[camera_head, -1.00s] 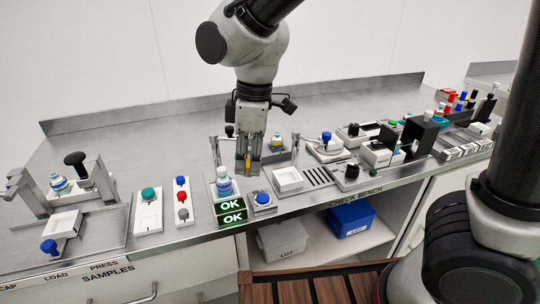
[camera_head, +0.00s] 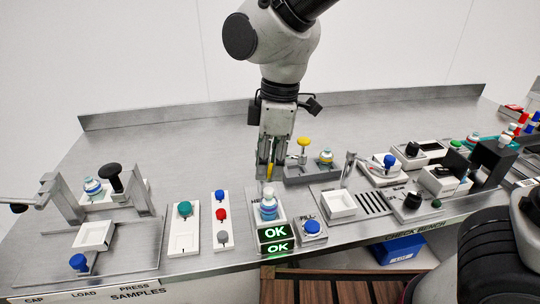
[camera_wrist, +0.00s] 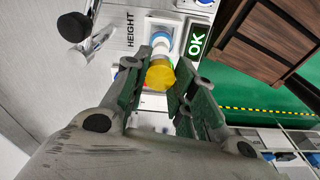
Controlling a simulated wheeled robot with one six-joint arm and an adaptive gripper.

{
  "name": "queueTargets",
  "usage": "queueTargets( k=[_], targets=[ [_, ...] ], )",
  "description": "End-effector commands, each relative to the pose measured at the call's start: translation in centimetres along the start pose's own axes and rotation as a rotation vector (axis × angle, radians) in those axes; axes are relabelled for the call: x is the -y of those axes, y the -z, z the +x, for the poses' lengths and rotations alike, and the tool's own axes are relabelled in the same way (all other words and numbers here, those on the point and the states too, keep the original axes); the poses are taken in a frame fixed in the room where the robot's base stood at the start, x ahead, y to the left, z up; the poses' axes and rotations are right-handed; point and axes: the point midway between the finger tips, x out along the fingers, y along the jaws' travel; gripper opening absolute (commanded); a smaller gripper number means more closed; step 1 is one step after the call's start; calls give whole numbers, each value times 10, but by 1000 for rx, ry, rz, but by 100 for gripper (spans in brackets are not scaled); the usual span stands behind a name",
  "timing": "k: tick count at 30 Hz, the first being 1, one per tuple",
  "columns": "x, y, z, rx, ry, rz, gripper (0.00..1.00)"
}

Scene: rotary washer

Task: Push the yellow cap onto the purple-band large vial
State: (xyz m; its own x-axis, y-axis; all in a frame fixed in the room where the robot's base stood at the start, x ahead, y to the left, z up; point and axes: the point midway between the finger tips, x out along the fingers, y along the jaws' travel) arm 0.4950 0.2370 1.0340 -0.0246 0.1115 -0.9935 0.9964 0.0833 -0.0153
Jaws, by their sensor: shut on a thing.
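My gripper (camera_head: 270,170) points down above the front of the bench and is shut on the yellow cap (camera_wrist: 160,76). The cap shows between the fingertips in the wrist view. A vial (camera_head: 268,210) with a pale top and blue bands stands upright in the white station below; a gap shows between it and the cap. I cannot make out a purple band on either vial.
Lit OK signs (camera_head: 271,233) stand before the vial station. A yellow-knobbed post (camera_head: 304,143) rises close right of my gripper. A button panel (camera_head: 222,215) and a lever press (camera_head: 115,180) lie left. The bench behind is clear.

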Motion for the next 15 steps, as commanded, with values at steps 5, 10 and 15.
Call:
queueTargets(
  k=[5,10,15],
  targets=[
    [0,-2,16,2,1,0,17],
    [-1,-3,30,0,0,0,17],
    [-1,-5,41,1,0,0,17]
  ],
)
